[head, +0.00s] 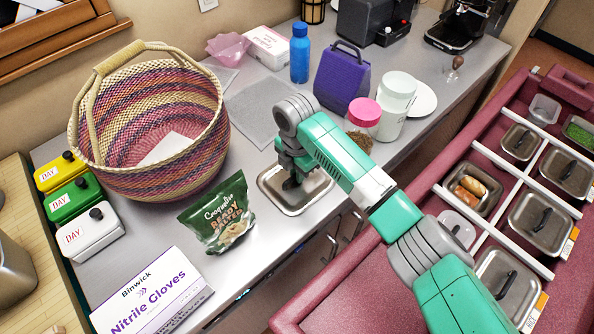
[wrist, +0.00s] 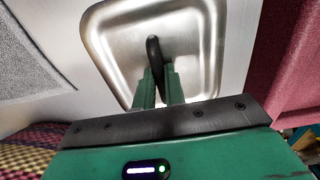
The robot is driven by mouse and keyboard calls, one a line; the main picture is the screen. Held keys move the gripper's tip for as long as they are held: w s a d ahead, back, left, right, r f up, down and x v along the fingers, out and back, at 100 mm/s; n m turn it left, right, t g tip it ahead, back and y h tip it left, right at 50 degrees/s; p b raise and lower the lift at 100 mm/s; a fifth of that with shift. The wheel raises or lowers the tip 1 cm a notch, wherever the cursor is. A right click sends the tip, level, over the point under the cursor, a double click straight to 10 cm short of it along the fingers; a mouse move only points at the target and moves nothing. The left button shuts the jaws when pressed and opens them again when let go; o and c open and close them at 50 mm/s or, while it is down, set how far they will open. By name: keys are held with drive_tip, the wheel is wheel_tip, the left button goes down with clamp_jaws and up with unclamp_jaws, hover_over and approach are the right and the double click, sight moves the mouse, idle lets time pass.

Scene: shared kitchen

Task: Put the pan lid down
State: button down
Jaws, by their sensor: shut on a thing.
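The pan lid (head: 312,196) is a square metal lid with rounded corners and a dark handle. It is at the front of the grey counter, and in the wrist view the lid (wrist: 200,40) fills the upper middle. My gripper (head: 292,181) is over the lid's middle. In the wrist view my gripper (wrist: 159,80) has its two green fingers shut on the lid's black handle (wrist: 153,52). The lid looks roughly level. I cannot tell whether its underside touches the counter.
A snack bag (head: 217,214) stands close left of the lid, with a woven basket (head: 150,125) behind it. A pink-lidded jar (head: 363,117) and a purple lunch box (head: 342,77) stand behind right. A grey mat (head: 250,112) lies behind. The pink cart with lidded pans (head: 541,218) is at right.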

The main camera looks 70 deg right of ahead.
drive_tip(key=shift+f, duration=0.1)
drive_tip(key=c, duration=1.5)
unclamp_jaws()
wheel_tip(320, 180, up, 12)
drive_tip(key=shift+r+p, duration=0.15)
drive_tip(key=shift+p, duration=1.05)
